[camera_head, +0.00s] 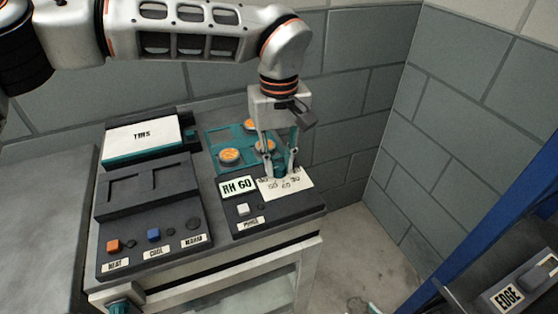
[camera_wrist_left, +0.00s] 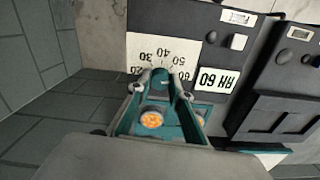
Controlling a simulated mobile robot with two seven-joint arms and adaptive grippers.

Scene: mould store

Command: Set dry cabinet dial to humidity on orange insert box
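The dry cabinet dial has a white scale plate (camera_head: 296,184) with numbers around a teal knob (camera_head: 281,169). In the left wrist view the scale plate (camera_wrist_left: 150,45) shows 30, 40 and 50 clearly; the knob's pointer is not readable. My left gripper (camera_head: 280,163) points down over the dial with one finger on each side of the knob; I cannot tell whether the fingers press on it. A teal box (camera_head: 214,140) with several round orange inserts (camera_head: 229,156) lies behind the dial. A white plate reading RH 60 (camera_head: 237,186) stands beside the dial. My right gripper is not in view.
A white button (camera_head: 243,209) sits on the panel in front of the dial. To the left is a dark unit with an orange button (camera_head: 113,246), a blue button (camera_head: 153,235) and a TINS box (camera_head: 142,139). A block wall rises close behind. A blue frame (camera_head: 500,180) stands at right.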

